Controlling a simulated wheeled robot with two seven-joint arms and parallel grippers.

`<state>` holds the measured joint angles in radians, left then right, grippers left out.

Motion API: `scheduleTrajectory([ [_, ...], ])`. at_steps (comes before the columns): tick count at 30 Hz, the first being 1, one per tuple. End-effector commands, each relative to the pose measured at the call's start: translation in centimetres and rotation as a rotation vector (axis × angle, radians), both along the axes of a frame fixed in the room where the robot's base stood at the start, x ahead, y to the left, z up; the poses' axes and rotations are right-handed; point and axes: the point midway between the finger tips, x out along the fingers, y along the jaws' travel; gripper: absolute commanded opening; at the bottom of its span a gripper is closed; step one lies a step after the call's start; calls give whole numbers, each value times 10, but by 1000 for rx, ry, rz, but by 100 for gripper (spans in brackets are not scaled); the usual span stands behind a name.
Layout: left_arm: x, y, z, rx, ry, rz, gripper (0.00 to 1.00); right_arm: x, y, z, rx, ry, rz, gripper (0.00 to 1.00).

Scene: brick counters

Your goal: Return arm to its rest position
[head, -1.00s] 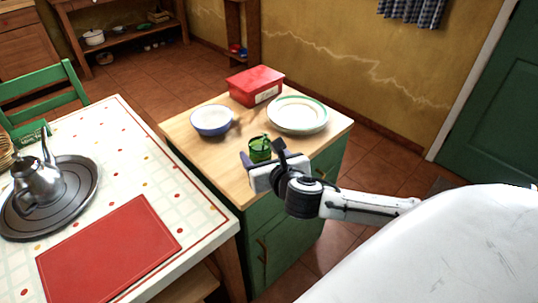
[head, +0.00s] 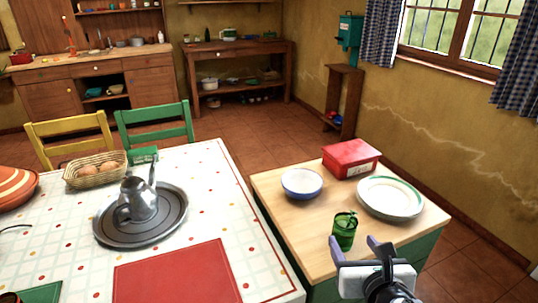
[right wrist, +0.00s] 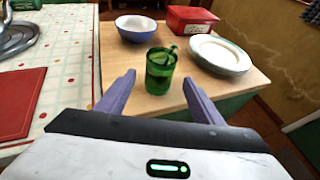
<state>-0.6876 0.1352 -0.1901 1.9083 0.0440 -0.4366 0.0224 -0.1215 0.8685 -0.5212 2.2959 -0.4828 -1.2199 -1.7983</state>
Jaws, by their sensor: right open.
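My right gripper (head: 364,246) is open and empty at the near edge of the wooden counter top. Its two purple fingers also show in the right wrist view (right wrist: 160,92), spread apart. A green glass cup (head: 344,231) with something green in it stands upright on the counter, just beyond the fingers. The cup also shows in the right wrist view (right wrist: 160,70), apart from both fingers. My left gripper is not in view.
On the counter (head: 285,222) are a white-and-blue bowl (head: 301,184), a red box (head: 350,158) and a plate (head: 389,198). The table at left holds a metal tray (head: 112,241) with a pot (head: 139,199), a red mat (head: 178,275) and a basket (head: 82,181).

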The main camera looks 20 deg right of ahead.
Motion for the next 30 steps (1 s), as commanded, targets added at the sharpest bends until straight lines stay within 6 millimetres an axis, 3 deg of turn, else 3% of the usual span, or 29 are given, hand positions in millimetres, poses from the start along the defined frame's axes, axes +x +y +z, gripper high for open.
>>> scheduleTrajectory([
  [5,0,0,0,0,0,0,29,-8,5,-9,123,3,-59,61],
  [8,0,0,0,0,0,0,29,-24,14,-27,380,10,-197,61],
  [15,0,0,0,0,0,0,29,-95,49,-82,1203,10,-842,61],
  [18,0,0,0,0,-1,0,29,-125,63,-98,1454,-11,-1136,61],
  [24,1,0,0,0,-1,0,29,-172,86,-116,1763,-85,-1647,61],
  [29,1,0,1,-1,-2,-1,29,-205,103,-123,1902,-176,-2033,61],
  [30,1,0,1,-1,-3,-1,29,-198,105,-132,1924,-171,-2010,61],
])
